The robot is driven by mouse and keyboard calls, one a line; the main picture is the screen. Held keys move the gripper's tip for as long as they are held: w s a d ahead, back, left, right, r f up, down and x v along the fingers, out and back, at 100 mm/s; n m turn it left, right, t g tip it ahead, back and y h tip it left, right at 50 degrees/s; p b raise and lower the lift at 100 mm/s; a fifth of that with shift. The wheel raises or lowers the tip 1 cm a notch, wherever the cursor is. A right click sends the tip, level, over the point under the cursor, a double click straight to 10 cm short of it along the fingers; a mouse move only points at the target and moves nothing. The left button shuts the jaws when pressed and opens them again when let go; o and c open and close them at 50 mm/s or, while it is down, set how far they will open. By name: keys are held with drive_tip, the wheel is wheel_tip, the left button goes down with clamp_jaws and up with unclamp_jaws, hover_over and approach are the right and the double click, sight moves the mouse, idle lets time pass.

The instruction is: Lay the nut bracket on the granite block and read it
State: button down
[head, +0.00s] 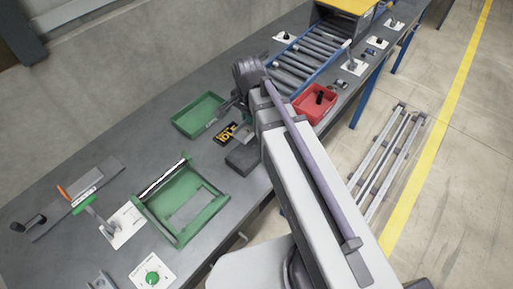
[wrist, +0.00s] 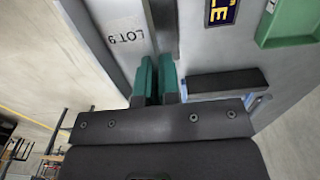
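A light grey metal part marked "LOT 9", which I take as the nut bracket (wrist: 122,38), fills the upper left middle of the wrist view. My gripper (wrist: 157,78) has two green fingers close together at its darker upright web, and they look shut on it. In the head view my gripper and the grey part (head: 243,132) are small and partly hidden by my arm, above the bench. The granite block (head: 243,159), a dark slab, lies just below them near the bench's front edge. It seems to be the dark bar (wrist: 228,80) in the wrist view.
A black and yellow sign (head: 225,135) and a green tray (head: 198,115) lie left of my gripper. A red bin (head: 315,104) and a roller conveyor (head: 305,60) stand to the right.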

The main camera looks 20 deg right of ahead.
sight(250, 141)
wheel_tip(250, 141, down, 10)
drive_tip(key=b, duration=1)
drive_tip(key=shift+w+f, duration=0.1)
drive_tip(key=shift+f, duration=0.15)
drive_tip(key=c, duration=1.3)
unclamp_jaws()
drive_tip(key=shift+r, duration=0.1)
drive_tip(key=shift+c, duration=0.2)
wheel_tip(250, 141, up, 13)
drive_tip(key=p, duration=1.2)
drive_tip(key=shift+f, duration=0.3)
drive_tip(key=s+n, duration=0.7)
drive_tip(key=n, duration=0.4)
drive_tip(key=shift+s+n, duration=0.15)
drive_tip(key=shift+n, duration=0.15)
